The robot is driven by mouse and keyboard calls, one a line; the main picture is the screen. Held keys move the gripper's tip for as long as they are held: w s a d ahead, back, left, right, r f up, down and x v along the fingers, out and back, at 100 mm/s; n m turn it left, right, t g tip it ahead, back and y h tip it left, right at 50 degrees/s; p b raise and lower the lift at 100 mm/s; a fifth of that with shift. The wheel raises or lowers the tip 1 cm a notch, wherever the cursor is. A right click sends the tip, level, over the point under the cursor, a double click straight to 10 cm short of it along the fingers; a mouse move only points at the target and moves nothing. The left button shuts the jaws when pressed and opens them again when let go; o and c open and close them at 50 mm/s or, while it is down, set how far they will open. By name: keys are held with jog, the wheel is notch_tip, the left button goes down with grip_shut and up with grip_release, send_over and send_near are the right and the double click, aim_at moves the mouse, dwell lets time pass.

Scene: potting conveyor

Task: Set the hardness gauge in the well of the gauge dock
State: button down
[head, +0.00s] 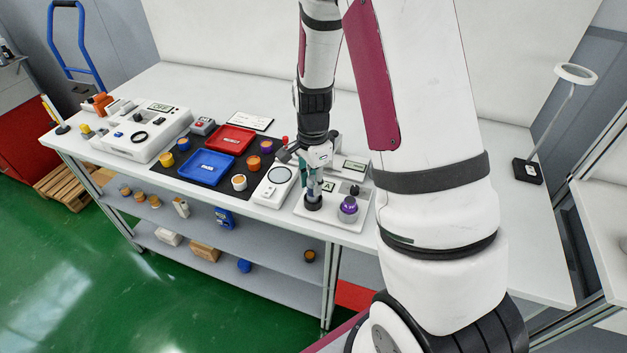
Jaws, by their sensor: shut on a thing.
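My gripper (315,172) points down at the right part of the bench. It is shut on a slim upright grey-and-teal thing, which looks like the hardness gauge (313,189). The lower end of the gauge meets a dark round piece (313,204) on a white plate (331,227). I cannot tell whether that dark piece is the gauge's foot or the well, or whether the gauge is seated. The white plate, which may belong to the gauge dock, also bears a purple-and-grey knob-like piece (348,209) and a small display at its back. My gripper hides part of the gauge.
Left of the plate is a white device with a round dial (279,175). Further left are a blue tray (206,180), a red tray (231,139) and small coloured cylinders on a dark mat. A magnifier lamp (527,171) stands far right. My arm covers the right-centre bench.

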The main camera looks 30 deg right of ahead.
jog(key=shift+f, duration=0.2)
jog(key=c, duration=1.3)
grip_release()
jog(key=shift+r, duration=0.1)
notch_tip(320, 180, up, 12)
jog(key=s+a+r+n+t, duration=0.1)
jog(key=s+a+r+n, duration=0.25)
jog(key=r, duration=0.25)
jog(key=s+a+r+n+t, duration=0.2)
jog(key=s+a+r+n, duration=0.1)
jog(key=s+r+n, duration=0.15)
jog(key=shift+s+a+r+n+t+b, duration=0.1)
jog(key=shift+s+a+r+n+t, duration=0.25)
jog(key=shift+s+a+r+n, duration=0.95)
jog(key=shift+s+r+n+t+b, duration=0.15)
jog(key=shift+s+r+n+t, duration=0.35)
jog(key=shift+s+n, duration=1.8)
jog(key=shift+s+a+r+n+t+b, duration=0.1)
jog(key=shift+s+a+r+n+t, duration=0.15)
jog(key=shift+s+a+r+n, duration=1.05)
